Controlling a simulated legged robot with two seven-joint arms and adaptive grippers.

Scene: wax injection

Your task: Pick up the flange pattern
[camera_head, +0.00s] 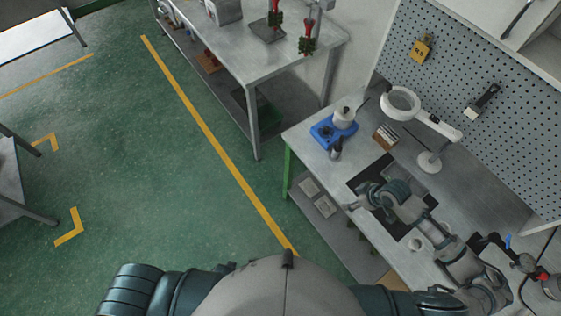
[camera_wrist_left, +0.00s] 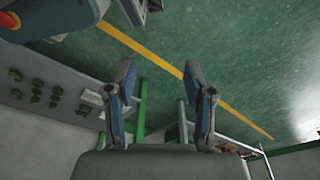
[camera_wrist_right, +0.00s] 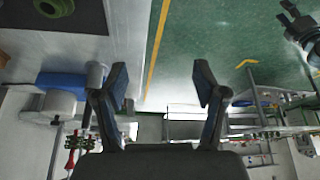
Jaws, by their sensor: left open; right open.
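A dark green piece with a grey round part (camera_wrist_right: 55,8) lies at the upper left of the right wrist view, cut by the edge; it may be the flange pattern, but I cannot be sure. In the head view, my right arm largely covers the black mat (camera_head: 415,228) on the workbench, and no flange pattern shows clearly. My right gripper (camera_head: 357,203) is over the mat's left part; in the right wrist view (camera_wrist_right: 161,82) its fingers are open and empty. My left gripper (camera_wrist_left: 161,85) is open and empty in the left wrist view, and is outside the head view.
A blue base (camera_head: 324,133) with a white pot (camera_head: 344,117) stands at the bench's far left. A ring magnifier lamp (camera_head: 402,101) stands behind the mat. A pegboard (camera_head: 470,90) rises behind the bench.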

